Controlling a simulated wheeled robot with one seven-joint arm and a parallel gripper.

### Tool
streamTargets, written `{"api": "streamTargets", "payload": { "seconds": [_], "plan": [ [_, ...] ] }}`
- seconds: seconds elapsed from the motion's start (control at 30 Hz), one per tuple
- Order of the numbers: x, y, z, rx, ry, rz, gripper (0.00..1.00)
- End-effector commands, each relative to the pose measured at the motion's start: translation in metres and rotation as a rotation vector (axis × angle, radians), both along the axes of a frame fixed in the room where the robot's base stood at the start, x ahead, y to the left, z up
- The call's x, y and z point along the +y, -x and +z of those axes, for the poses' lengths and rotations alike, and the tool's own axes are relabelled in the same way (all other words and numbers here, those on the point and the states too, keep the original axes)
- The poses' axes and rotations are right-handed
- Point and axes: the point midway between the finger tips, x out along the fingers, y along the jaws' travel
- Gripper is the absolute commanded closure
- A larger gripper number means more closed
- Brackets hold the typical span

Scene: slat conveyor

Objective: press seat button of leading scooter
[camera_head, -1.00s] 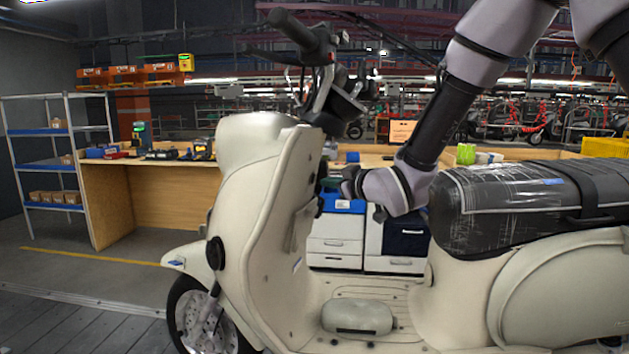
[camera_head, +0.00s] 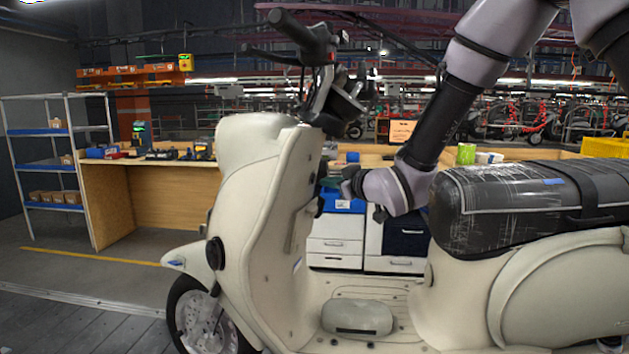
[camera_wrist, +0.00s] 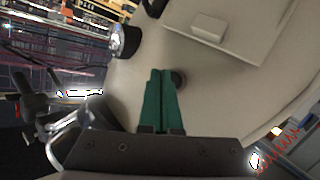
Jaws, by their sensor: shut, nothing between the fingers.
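The cream scooter (camera_head: 262,215) stands side-on in the head view, handlebar at left and dark wrapped seat (camera_head: 505,195) at right. My gripper (camera_head: 324,183) is at the inner side of its front shield, below the handlebar. In the wrist view my gripper's green fingers (camera_wrist: 160,73) are together and empty, in front of the cream panel (camera_wrist: 220,75). A small dark round button (camera_wrist: 179,79) shows just right of the fingertips. The fingers overlap its left edge in the picture; I cannot tell whether they touch it. In the head view the button is not clearly visible.
A dark round fitting with a bright rim (camera_wrist: 125,40) sits on the panel, upper left of the fingers. The handlebar (camera_head: 305,40) is above my gripper. A wooden workbench (camera_head: 150,200) and drawer units (camera_head: 335,240) stand behind the scooter. A shelf rack (camera_head: 50,150) is at far left.

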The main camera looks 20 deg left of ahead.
Motion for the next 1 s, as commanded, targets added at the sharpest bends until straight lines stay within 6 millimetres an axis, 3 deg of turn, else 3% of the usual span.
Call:
{"api": "streamTargets", "payload": {
  "seconds": [1.0],
  "plan": [
    [0.012,0.001,0.003,-0.001,-0.001,0.000,1.00]
  ]
}}
